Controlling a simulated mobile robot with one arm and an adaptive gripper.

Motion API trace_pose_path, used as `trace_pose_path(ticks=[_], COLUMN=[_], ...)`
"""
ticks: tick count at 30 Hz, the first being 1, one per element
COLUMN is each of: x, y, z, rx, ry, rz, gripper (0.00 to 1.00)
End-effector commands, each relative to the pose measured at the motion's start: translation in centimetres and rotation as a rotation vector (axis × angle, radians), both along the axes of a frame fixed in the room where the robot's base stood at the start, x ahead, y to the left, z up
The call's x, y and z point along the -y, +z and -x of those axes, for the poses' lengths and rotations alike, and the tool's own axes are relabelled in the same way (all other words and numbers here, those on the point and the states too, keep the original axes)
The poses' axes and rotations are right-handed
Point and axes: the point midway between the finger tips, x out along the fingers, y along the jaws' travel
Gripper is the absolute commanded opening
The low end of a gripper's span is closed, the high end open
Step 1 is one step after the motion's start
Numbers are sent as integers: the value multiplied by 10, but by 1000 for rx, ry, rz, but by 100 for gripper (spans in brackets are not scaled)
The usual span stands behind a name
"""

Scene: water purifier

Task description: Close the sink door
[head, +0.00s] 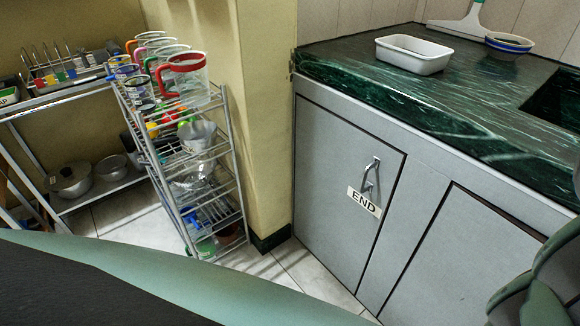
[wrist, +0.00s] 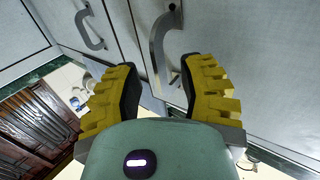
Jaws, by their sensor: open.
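The grey sink door (head: 335,180) is on the cabinet under the green counter in the head view. It has a metal handle (head: 371,174) and an "END" label, and looks flush or nearly so in its frame. A second grey door (head: 465,260) is to its right, partly cut off. In the wrist view my gripper (wrist: 158,78) is open, its two yellow-padded fingers apart. A metal handle (wrist: 158,45) on a grey panel lies just ahead, in line with the gap between the fingers. Another handle (wrist: 90,28) is at upper left. I cannot tell whether the fingers touch the handle.
The green marble counter (head: 450,85) holds a white tray (head: 412,54) and a bowl (head: 508,44). A wire rack (head: 195,165) with jugs and cups stands left of the cabinet, past a yellow wall. Tiled floor (head: 280,270) is clear before the cabinet.

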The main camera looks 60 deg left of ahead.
Motion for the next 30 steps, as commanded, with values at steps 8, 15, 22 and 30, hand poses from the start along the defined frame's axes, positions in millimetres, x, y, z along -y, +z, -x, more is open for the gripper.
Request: trace_pose_path(ticks=[8, 15, 22, 30], x=[9, 10, 10, 10], y=[-1, 0, 0, 0], z=[-18, -18, -18, -18], rx=[0, -1, 0, 0], ry=[5, 5, 4, 3], rz=[0, -1, 0, 0], gripper=[40, 40, 28, 0])
